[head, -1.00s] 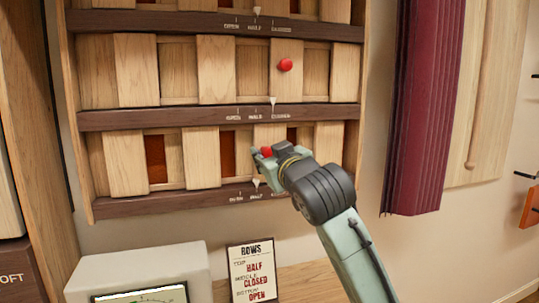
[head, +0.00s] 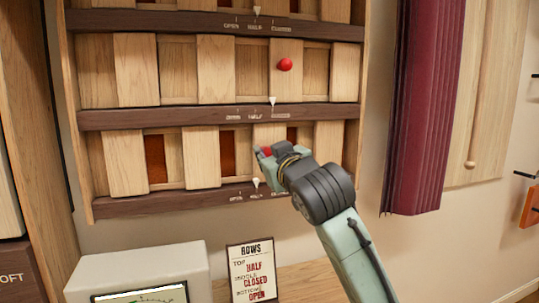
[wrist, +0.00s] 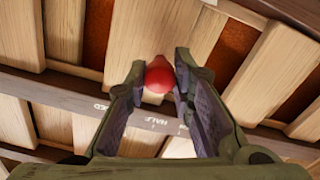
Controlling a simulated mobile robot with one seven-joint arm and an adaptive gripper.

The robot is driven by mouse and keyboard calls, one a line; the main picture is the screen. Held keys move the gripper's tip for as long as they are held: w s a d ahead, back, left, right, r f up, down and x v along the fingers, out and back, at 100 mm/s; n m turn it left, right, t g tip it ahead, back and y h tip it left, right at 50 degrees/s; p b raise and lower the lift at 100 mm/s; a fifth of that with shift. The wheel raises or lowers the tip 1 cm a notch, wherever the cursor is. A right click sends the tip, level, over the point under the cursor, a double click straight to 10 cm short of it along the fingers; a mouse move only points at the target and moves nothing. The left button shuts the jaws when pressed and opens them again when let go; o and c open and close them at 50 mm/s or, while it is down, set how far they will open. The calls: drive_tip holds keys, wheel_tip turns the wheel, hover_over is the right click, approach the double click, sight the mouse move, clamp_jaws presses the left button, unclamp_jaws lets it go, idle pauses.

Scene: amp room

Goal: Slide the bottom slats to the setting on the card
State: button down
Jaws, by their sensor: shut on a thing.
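My gripper (wrist: 159,80) is shut on the red knob (wrist: 159,73) of the bottom slats (head: 203,158); a bit of the knob shows between the fingers in the head view (head: 265,152). Dark red gaps (head: 155,158) show between these slats. The white pointer (head: 256,182) under the bottom row stands at about HALF on the bottom rail (head: 150,204). The card (head: 251,269) reads top HALF, middle CLOSED, bottom OPEN. My gripper hides part of the right side of the bottom row.
The middle slats (head: 215,70) have a red knob (head: 285,64), and their pointer (head: 273,101) is at CLOSED. The top pointer (head: 257,11) is at about HALF. A pale box with a meter (head: 140,268) stands below left. A maroon pleated panel (head: 425,110) hangs to the right.

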drive_tip(key=a, duration=0.2)
drive_tip(key=s+a, duration=0.1)
drive_tip(key=a, duration=0.1)
drive_tip(key=shift+s+a, duration=0.2)
drive_tip(key=c, duration=1.4)
unclamp_jaws()
drive_tip(key=shift+a, duration=0.1)
drive_tip(key=shift+c, duration=0.2)
drive_tip(key=shift+o, duration=0.2)
drive_tip(key=shift+d, duration=0.2)
drive_tip(key=v, duration=1.2)
drive_tip(key=shift+s, duration=0.1)
